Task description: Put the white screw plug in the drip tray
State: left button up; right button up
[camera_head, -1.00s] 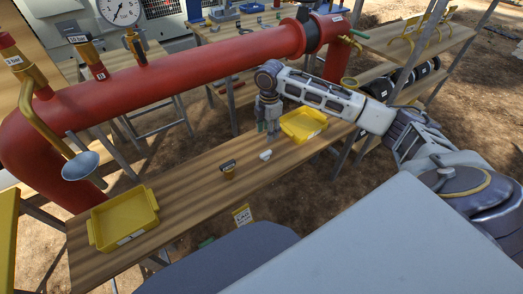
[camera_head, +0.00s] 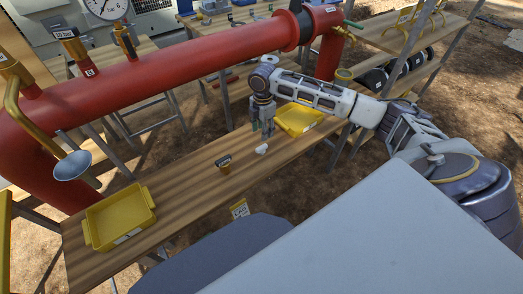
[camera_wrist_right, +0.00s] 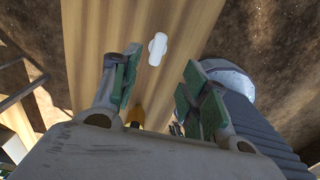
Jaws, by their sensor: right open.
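The white screw plug (camera_head: 262,149) lies on the wooden bench, right of a small brass fitting with a dark label. In the right wrist view the plug (camera_wrist_right: 158,48) shows whole, ahead of the fingers and between their lines. My right gripper (camera_head: 263,132) is open and empty, pointing down just behind the plug and apart from it. Its two green-padded fingers (camera_wrist_right: 160,82) stand wide apart in the wrist view. Two yellow trays are on the bench, one at the left end (camera_head: 147,190) and one behind the gripper to the right (camera_head: 300,121). Their labels are too small to read. My left gripper is out of view.
The brass fitting (camera_head: 224,166) stands close left of the plug. A red pipe (camera_head: 190,62) with gauge and valves runs behind the bench. Bare wood (camera_head: 180,190) lies between the left tray and the fitting.

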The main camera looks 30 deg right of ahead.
aim_at(262, 147)
notch_tip(262, 147, down, 4)
jog(key=shift+r, duration=0.25)
jog(key=shift+f, duration=0.6)
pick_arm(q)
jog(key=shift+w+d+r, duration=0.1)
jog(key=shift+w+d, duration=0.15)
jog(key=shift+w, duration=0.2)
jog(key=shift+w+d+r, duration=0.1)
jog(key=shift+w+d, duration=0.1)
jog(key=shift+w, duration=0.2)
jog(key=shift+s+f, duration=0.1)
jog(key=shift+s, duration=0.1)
